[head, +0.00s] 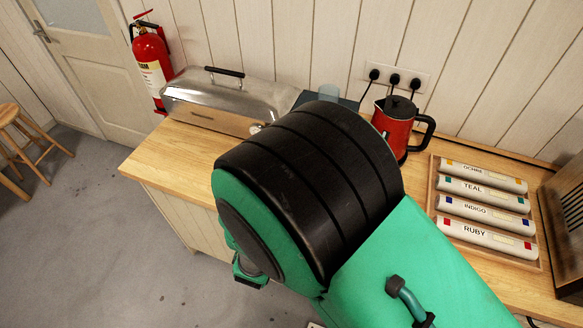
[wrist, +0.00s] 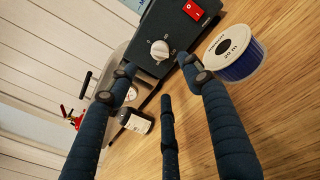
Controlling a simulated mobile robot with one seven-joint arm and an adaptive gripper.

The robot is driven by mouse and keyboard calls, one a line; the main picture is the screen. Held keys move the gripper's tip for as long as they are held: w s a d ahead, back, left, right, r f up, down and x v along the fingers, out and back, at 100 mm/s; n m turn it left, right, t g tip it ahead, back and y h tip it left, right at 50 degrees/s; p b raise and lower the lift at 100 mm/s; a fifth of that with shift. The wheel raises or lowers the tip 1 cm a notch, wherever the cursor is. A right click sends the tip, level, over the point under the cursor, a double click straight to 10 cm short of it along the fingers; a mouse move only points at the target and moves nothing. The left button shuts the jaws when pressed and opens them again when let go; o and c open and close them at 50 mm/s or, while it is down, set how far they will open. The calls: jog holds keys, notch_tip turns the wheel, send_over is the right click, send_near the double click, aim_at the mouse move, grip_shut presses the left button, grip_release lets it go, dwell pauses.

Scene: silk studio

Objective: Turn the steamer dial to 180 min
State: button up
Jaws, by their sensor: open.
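The steamer (head: 230,98) is a long silver metal box with a black top handle, on the wooden counter in the head view. A small pale round part (head: 257,128) shows at its right end, mostly hidden by my arm; I cannot tell its setting. In the wrist view, part of the steamer (wrist: 112,72) shows behind my left finger. A white knob (wrist: 160,49) is on a dark box, its numbers too small to read. My gripper (wrist: 155,76) is open and empty, its dark fingers apart below the box front.
The dark box (wrist: 178,42) has a red switch (wrist: 193,11). A blue spool (wrist: 236,55) stands right of the fingers. A dark labelled bottle (wrist: 137,121) is near the left finger. A red kettle (head: 398,122) and a tray of labelled rolls (head: 434,190) are on the counter.

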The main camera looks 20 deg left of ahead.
notch_tip(320, 180, up, 26)
jog(key=s+f+m+g, duration=0.35)
jog(key=f+g, duration=0.25)
jog(key=f, duration=0.9)
jog(key=s+a+f+m+g+y, duration=0.1)
jog(key=s+a+f+m+g, duration=0.3)
jog(key=s+f, duration=0.5)
jog(key=s+a+r+m+g+y, duration=0.1)
jog(key=s+a+m+g+y, duration=0.2)
jog(key=a, duration=0.4)
jog(key=s+a+r+g+y, duration=0.1)
jog(key=s+a+r+y, duration=0.1)
jog(key=s+a, duration=0.45)
jog(key=w+a+r+m+t+y, duration=0.2)
jog(key=w+a+r+m+y, duration=0.3)
jog(key=a+r+m, duration=0.4)
jog(key=w+d+r+m+t+h, duration=0.2)
jog(key=w+d+r+m+t, duration=0.55)
jog(key=w+r, duration=0.3)
jog(key=w+d+r+m+t+h, duration=0.1)
jog(key=w+d+m+t+h, duration=0.1)
jog(key=d+m+h, duration=0.5)
jog(key=w+d+m+t+h, duration=0.3)
jog(key=d+m+h, duration=0.1)
jog(key=d, duration=0.5)
jog(key=f, duration=2.5)
jog(key=shift+d, duration=0.3)
jog(key=shift+f, duration=0.45)
